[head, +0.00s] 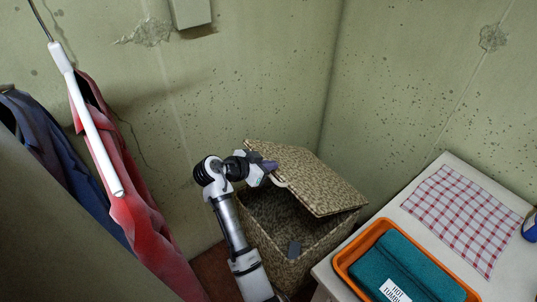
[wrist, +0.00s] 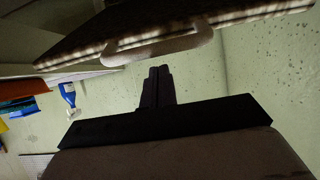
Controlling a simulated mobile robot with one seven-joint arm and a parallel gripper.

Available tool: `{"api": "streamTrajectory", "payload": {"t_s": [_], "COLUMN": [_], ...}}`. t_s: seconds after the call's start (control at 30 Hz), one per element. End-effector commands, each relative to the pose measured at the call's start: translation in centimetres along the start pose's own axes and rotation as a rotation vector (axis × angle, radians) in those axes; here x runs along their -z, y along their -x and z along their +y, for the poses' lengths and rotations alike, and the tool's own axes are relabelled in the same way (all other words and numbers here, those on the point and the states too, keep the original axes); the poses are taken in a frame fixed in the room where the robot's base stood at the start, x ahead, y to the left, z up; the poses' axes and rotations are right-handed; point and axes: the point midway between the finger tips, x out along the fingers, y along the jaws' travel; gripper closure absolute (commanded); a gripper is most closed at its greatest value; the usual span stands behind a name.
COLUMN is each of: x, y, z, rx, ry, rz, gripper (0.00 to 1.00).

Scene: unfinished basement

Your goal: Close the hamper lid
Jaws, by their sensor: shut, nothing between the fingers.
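The woven, speckled hamper (head: 309,262) stands in the corner, its dark inside visible. Its lid (head: 315,181) is partly open and tilted above the opening. A pale loop handle (head: 279,181) sits on the lid's near-left edge. My gripper (head: 270,166) is at that edge, close to the handle. In the wrist view, the lid (wrist: 220,10) and its handle (wrist: 158,47) fill the top. My gripper's fingers (wrist: 158,87) are together and empty, just below the handle in that picture. I cannot tell whether they touch the lid.
A white table (head: 335,276) stands right of the hamper, with an orange tray (head: 344,262) holding a teal towel (head: 405,262), a checked cloth (head: 462,215) and a blue bottle (head: 530,228). A red garment (head: 145,235) and a dark blue one (head: 62,165) hang at the left.

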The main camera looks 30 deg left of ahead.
Motion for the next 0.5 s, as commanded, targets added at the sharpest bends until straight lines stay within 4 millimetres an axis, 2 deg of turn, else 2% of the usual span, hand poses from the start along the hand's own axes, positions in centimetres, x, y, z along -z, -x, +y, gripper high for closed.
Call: {"api": "streamTrajectory", "payload": {"t_s": [0.2, 0.5], "x": [-1.20, -1.30], "y": [0.47, 0.46], "z": [0.01, 0.01], "rx": [0.000, 0.000], "ry": [0.001, 0.000], "rz": [0.000, 0.000], "gripper": [1.00, 1.00]}}
